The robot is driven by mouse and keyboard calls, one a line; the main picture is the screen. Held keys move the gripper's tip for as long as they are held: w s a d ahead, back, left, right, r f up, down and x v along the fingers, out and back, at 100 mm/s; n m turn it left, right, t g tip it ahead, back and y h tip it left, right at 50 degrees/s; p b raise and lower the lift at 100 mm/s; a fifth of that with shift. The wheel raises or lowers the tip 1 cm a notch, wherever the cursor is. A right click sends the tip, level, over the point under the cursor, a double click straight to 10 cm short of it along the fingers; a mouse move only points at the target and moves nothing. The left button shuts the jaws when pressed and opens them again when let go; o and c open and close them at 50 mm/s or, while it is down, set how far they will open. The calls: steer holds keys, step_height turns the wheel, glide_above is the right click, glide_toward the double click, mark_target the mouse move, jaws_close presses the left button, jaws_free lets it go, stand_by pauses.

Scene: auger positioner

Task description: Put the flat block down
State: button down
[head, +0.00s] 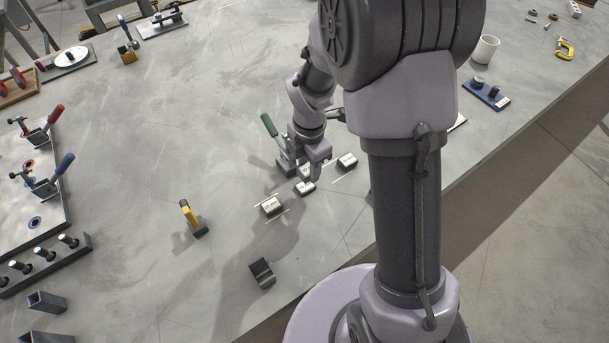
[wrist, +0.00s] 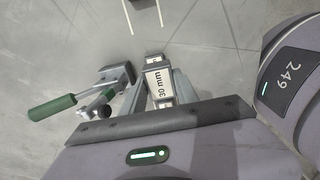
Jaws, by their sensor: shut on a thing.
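My gripper (wrist: 160,88) is shut on the flat block (wrist: 160,78), a small pale block marked "30 mm" with dark parts at its sides. In the head view my gripper (head: 314,172) is low over the table, beside a green-handled clamp (head: 285,158). A pale-topped block (head: 305,188) shows just below the fingers there, with another pale top partly hidden behind them. I cannot tell which of these is held, or whether the held block touches the table. The clamp also shows left of my gripper in the wrist view (wrist: 115,76).
Similar blocks stand close by, one left (head: 271,206) and one right (head: 347,162), with pale lines on the table beside them. A yellow-handled tool (head: 190,216) and a dark angled piece (head: 262,273) stand nearer the front.

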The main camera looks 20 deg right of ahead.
mark_target(305, 175)
steer(key=f, duration=0.1)
steer(key=f+b, duration=0.1)
steer(key=w+f+b, duration=0.1)
steer(key=shift+a+f, duration=0.35)
steer(key=shift+f, duration=0.05)
steer(key=shift+r, duration=0.1)
steer(key=shift+s+f+b, duration=0.1)
steer(key=shift+f+b, duration=0.35)
steer(key=shift+f, duration=0.15)
steer(key=c, duration=0.9)
jaws_free()
steer(key=shift+r, duration=0.15)
